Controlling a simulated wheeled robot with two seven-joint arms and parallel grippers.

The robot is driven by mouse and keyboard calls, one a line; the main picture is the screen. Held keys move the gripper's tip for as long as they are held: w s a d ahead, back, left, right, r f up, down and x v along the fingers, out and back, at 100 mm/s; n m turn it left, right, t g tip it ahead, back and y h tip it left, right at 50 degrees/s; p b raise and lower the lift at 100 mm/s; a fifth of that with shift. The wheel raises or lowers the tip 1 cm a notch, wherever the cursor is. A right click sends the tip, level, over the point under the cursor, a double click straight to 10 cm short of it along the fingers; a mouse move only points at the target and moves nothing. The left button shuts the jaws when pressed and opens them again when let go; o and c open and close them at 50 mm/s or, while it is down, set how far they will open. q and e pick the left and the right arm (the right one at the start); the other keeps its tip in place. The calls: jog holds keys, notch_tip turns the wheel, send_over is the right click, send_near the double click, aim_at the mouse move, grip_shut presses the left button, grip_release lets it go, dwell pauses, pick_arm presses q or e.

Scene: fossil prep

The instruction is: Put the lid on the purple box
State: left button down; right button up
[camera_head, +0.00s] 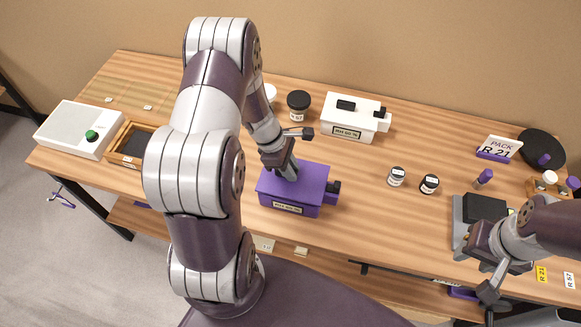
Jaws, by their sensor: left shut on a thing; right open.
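The purple box (288,207) stands on the wooden bench, with a label on its front and a dark fitting on its right side. A flat purple lid (312,178) is over its top; I cannot tell whether it is fully seated. My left gripper (288,171) points down at the middle of the lid and is shut on it, hiding whatever grip part is there. My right gripper (492,288) is at the lower right by the bench's front edge, open, away from the box; its fingertips are partly unclear.
A white box (350,123) with a black handle and dark-lidded jar (298,104) stand behind. Two small jars (397,176) (429,184) are right of the purple box. A grey device (484,208) is further right. A white unit (78,130) and wooden tray (128,146) are left.

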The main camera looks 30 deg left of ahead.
pick_arm(q)
jog(key=shift+f+b, duration=0.55)
jog(key=shift+f, duration=0.15)
jog(key=c, duration=1)
grip_release()
jog(key=shift+r, duration=0.1)
jog(key=v, duration=1.2)
jog(key=shift+a+r, duration=0.2)
